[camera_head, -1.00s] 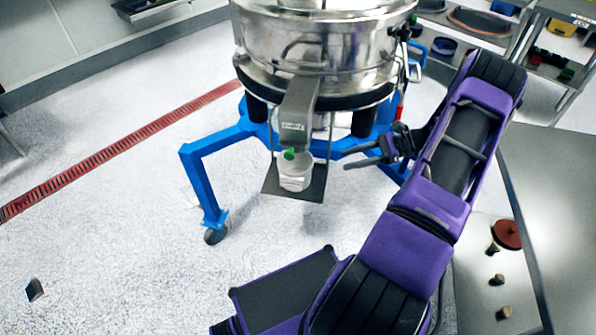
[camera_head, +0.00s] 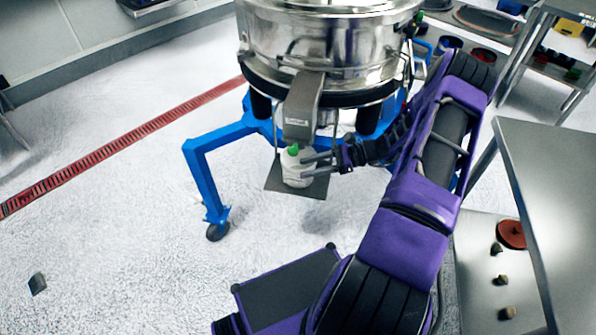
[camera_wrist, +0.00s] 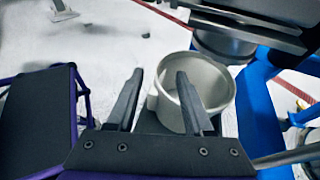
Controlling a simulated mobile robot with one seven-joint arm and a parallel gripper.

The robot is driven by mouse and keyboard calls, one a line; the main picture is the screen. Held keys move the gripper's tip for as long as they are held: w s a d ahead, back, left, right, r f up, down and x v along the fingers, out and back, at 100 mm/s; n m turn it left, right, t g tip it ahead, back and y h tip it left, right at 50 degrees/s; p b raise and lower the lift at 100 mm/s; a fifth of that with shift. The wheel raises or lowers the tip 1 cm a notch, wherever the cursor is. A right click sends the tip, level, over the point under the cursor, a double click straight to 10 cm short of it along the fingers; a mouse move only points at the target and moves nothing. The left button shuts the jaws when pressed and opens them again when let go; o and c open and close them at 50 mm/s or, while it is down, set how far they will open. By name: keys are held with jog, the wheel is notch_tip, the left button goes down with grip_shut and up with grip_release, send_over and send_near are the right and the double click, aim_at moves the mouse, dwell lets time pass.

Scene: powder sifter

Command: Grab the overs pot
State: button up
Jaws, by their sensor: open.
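The overs pot is a white, open-topped pot (camera_head: 291,175) standing on a small dark plate (camera_head: 315,188) under the sifter's metal spout (camera_head: 301,105). A green spot (camera_head: 293,150) shows at its top in the head view. My gripper (camera_head: 309,164) is open and reaches in from the right, its fingers at the pot's near side. In the wrist view, the fingers (camera_wrist: 160,82) are apart; one lies left of the pot (camera_wrist: 221,88), the other overlaps its mouth. I cannot tell whether that finger is inside the rim or above it, or whether either touches.
The steel sifter drum (camera_head: 325,45) stands above on a blue wheeled frame (camera_head: 205,180). The spout hangs close over the pot. A steel table (camera_head: 555,190) is at the right, with a lower shelf (camera_head: 480,270) holding small items.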

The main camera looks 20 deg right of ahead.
aim_at(293, 171)
jog(key=x, duration=0.3)
jog(key=shift+w+a+f, duration=0.15)
jog(key=shift+a+f, duration=0.05)
grip_shut()
